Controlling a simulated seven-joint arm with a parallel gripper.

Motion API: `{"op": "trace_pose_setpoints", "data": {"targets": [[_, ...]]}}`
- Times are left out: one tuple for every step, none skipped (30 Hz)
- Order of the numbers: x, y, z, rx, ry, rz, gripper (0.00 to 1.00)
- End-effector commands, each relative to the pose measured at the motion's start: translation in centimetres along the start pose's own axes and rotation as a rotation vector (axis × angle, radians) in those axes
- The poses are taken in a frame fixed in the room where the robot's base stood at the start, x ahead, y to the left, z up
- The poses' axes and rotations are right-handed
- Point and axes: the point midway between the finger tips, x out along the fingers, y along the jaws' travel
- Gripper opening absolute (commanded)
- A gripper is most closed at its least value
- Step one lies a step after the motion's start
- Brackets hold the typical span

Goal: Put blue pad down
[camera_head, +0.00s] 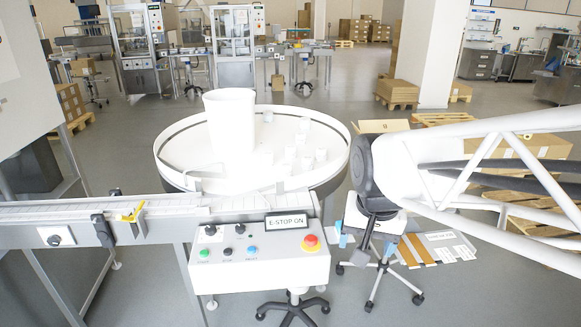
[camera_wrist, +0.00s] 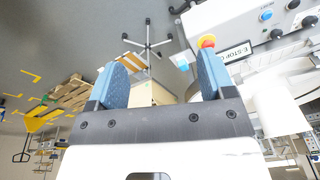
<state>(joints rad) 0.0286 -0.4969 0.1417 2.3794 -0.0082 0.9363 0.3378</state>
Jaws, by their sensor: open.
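My gripper (camera_wrist: 160,64) shows in the wrist view with its two blue fingers wide apart and nothing held between them. In the head view my gripper (camera_head: 366,242) hangs at the end of my arm, right of the control panel and in front of a wheeled stand. A small light-blue piece (camera_wrist: 182,62) shows beside the right finger, close to the red stop button; it may be the blue pad, and I cannot tell what it rests on. In the head view, blue patches by my gripper could be its fingers or the pad.
The control panel (camera_head: 262,262) with a red stop button (camera_head: 310,243) stands left of my gripper. A round white table (camera_head: 172,150) holds a tall white container (camera_head: 231,125) and several small cups. A conveyor (camera_head: 60,214) runs left. Flat cardboard (camera_head: 440,248) lies on the floor at right.

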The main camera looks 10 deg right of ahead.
Motion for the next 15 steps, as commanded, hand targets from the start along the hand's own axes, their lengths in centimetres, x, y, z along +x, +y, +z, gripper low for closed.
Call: {"op": "trace_pose_setpoints", "data": {"targets": [[-0.3, 0.3, 1.4, -0.048, 0.011, -0.004, 0.75], [-0.4, 0.6, 2.2, -0.08, 0.015, -0.005, 0.75], [-0.5, 0.8, 3.2, -0.12, 0.02, -0.007, 0.75], [-0.5, 1.0, 3.9, -0.149, 0.024, -0.008, 0.75], [-0.5, 1.2, 4.5, -0.175, 0.028, -0.009, 0.75], [-0.5, 1.4, 5.4, -0.209, 0.033, -0.009, 0.75], [-0.5, 1.6, 5.9, -0.231, 0.036, -0.01, 0.75], [-0.5, 1.7, 6.4, -0.252, 0.038, -0.01, 0.75], [-0.5, 1.9, 7.0, -0.276, 0.041, -0.011, 0.75], [-0.5, 2.0, 7.3, -0.291, 0.044, -0.011, 0.75], [-0.5, 2.1, 7.6, -0.304, 0.046, -0.011, 0.75], [-0.5, 2.1, 7.9, -0.318, 0.048, -0.011, 0.75], [-0.5, 2.2, 8.1, -0.326, 0.049, -0.011, 0.75], [-0.4, 2.2, 8.2, -0.333, 0.049, -0.011, 0.75], [-0.4, 2.3, 8.3, -0.339, 0.05, -0.011, 0.75]]}}
